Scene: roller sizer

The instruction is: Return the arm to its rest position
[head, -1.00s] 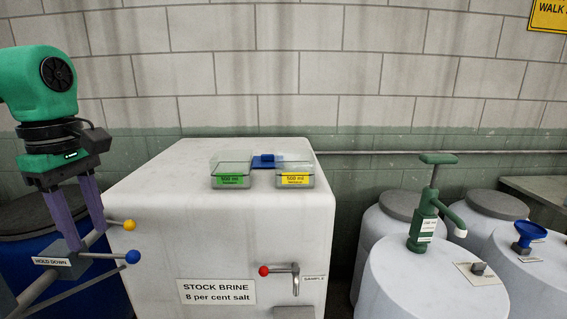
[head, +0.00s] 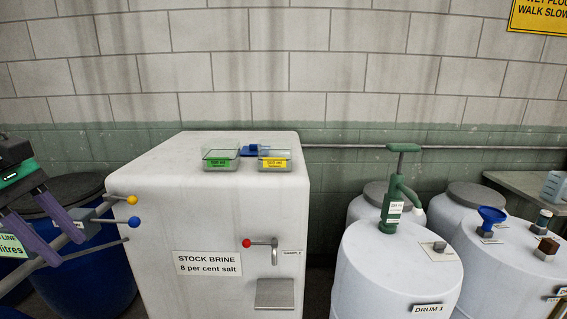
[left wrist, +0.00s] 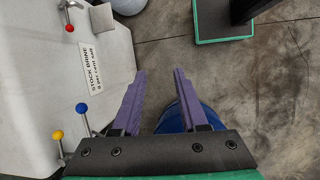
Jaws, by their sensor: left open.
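My left gripper (head: 66,228) is at the left edge of the head view, with two purple fingers. In the left wrist view the gripper (left wrist: 160,75) points down with its fingers apart and nothing between them. In the head view it overlaps the grey bar and levers with yellow (head: 132,199) and blue (head: 133,222) knobs; I cannot tell whether it touches them. In the left wrist view these knobs lie left of the fingers, apart from them. My right gripper is in neither view.
A white stock brine tank (head: 210,215) stands in the middle, bearing two labelled tubs (head: 221,158) and a red-knobbed tap (head: 262,243). A blue drum (head: 95,262) stands left. White drums, one with a green pump (head: 392,190), stand right. Open floor (left wrist: 285,100) shows in the wrist view.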

